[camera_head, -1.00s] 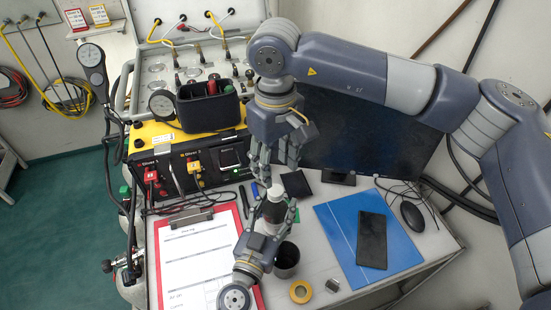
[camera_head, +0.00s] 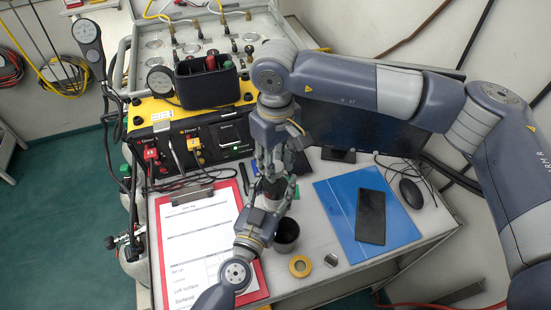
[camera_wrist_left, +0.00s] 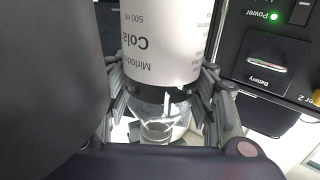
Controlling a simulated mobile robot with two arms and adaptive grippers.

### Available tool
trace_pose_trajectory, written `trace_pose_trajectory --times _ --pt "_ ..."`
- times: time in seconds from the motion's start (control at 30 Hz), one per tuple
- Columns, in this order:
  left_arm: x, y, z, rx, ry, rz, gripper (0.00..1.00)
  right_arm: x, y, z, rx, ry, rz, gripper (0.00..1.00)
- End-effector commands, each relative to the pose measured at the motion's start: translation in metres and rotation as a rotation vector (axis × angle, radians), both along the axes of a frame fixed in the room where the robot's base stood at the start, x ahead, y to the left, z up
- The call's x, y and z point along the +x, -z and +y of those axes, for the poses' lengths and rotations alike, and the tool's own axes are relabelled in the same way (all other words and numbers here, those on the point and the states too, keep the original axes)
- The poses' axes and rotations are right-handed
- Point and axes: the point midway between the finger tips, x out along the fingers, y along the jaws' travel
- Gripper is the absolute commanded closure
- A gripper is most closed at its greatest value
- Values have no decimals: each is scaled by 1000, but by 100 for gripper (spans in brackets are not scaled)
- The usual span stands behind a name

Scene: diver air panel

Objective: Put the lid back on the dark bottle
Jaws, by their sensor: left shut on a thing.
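My left gripper (camera_head: 270,197), coming from the lower left, is shut on the dark bottle (camera_head: 268,187). In the left wrist view the bottle (camera_wrist_left: 163,40) shows a white label reading "Cola", upside down in the picture, with a dark band and a clear part below it between the fingers (camera_wrist_left: 165,110). My right gripper (camera_head: 277,165) is directly above and behind the bottle, its fingers close to or around its upper part. Whether it is open or shut is hidden by overlapping fingers. I cannot make out the lid in any view.
A dark cup (camera_head: 287,233) stands just right of my left gripper. A yellow tape roll (camera_head: 300,266), blue folder (camera_head: 337,205) with a black phone (camera_head: 371,216), and mouse (camera_head: 411,193) lie on the desk. A clipboard (camera_head: 247,290) lies left; the air panel (camera_head: 195,130) stands behind.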

Motion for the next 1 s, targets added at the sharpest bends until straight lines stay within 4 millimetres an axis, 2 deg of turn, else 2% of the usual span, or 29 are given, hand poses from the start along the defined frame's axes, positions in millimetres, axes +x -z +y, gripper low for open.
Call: trace_pose_trajectory --times 0.03,0.1,0.33,0.43,1.0 --pt "0 0 0 0 0 -1 100 0 0 0 0 0 0 88" --pt "0 0 0 0 0 -1 100 0 0 0 0 0 0 100" --pt "0 0 0 0 0 -1 100 0 0 0 -1 13 -1 100" --pt "0 0 0 0 0 -1 100 0 0 0 -1 87 -1 100" --pt "0 0 0 0 0 -1 100 0 0 0 -1 1024 -1 100"
